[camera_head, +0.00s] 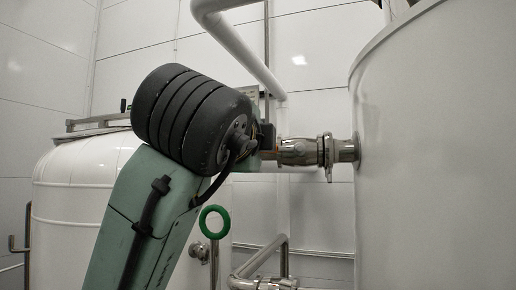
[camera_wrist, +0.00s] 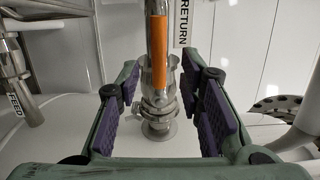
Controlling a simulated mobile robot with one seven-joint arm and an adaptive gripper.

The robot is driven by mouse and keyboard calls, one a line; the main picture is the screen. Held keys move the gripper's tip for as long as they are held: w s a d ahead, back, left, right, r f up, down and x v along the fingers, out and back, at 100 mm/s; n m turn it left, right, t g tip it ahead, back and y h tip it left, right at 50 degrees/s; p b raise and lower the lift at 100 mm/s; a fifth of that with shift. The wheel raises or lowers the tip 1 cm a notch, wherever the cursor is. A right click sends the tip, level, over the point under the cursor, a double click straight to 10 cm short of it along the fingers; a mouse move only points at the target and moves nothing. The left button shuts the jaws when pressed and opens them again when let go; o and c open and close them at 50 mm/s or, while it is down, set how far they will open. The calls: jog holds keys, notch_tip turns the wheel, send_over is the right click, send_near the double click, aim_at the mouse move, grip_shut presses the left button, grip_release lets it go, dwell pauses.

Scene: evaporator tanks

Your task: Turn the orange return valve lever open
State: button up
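The orange lever (camera_wrist: 159,52) runs upright in the upper middle of the wrist view, on a steel valve. A "RETURN" label (camera_wrist: 182,22) is just right of it. Below it a steel fitting (camera_wrist: 157,108) meets a white tank wall. My gripper (camera_wrist: 160,78) is open, its purple-padded fingers apart on the left and right of the valve line. I see no finger touching the lever. In the head view the steel fitting (camera_head: 301,152) joins the large white tank; my arm hides the gripper and most of the lever.
A pipe labelled "FEED" (camera_wrist: 17,108) is at the left of the wrist view. In the head view a green ring handle (camera_head: 214,222) and lower steel pipes (camera_head: 265,262) sit below my arm. A large white tank (camera_head: 435,150) fills the right; another tank (camera_head: 75,180) stands left.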

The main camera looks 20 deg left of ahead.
jog(key=s, duration=0.7)
jog(key=shift+d, duration=0.35)
jog(key=shift+f, duration=0.1)
